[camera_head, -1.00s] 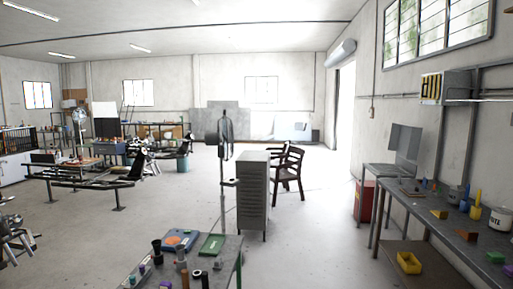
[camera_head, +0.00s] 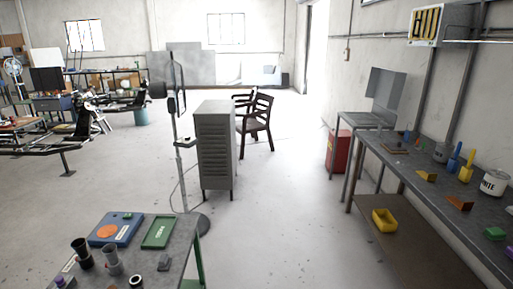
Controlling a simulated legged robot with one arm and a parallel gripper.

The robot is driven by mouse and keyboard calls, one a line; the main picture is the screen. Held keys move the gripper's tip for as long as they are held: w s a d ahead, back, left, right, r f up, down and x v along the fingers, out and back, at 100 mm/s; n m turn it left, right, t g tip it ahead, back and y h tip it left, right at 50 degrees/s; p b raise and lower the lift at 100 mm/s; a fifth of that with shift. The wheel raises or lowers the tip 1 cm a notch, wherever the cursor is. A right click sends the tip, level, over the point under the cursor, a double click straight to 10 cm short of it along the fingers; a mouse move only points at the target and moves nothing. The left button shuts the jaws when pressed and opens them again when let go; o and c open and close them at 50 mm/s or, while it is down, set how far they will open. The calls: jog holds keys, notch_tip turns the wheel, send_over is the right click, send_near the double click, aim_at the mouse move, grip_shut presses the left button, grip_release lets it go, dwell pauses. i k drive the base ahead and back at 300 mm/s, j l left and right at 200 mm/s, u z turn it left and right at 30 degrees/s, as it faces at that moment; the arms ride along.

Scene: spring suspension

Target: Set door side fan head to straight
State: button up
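A tall pedestal fan (camera_head: 183,168) stands left of the grey drawer cabinet, on the side nearer the bright doorway. Its dark head (camera_head: 175,85) appears nearly edge-on, with the round guard seen as a thin upright oval and a dark motor housing (camera_head: 157,90) sticking out to the left. Its round base (camera_head: 199,222) is partly hidden behind the front workbench. A second fan (camera_head: 14,68) is at the far left, with its guard more face-on. My gripper is not in view.
The grey cabinet (camera_head: 217,150) and brown chairs (camera_head: 257,125) stand right of the fan. A workbench (camera_head: 185,243) with trays and cups is in front. A long bench (camera_head: 412,185) lines the right wall. Floor between them is clear.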

aim_at(156, 90)
jog(key=i+u, duration=0.1)
jog(key=i, duration=1.3)
jog(key=i+u, duration=0.15)
jog(key=i, duration=0.6)
jog(key=i+l+u, duration=0.1)
jog(key=i, duration=0.6)
jog(key=i+l, duration=0.15)
jog(key=i, duration=0.55)
jog(key=u, duration=0.05)
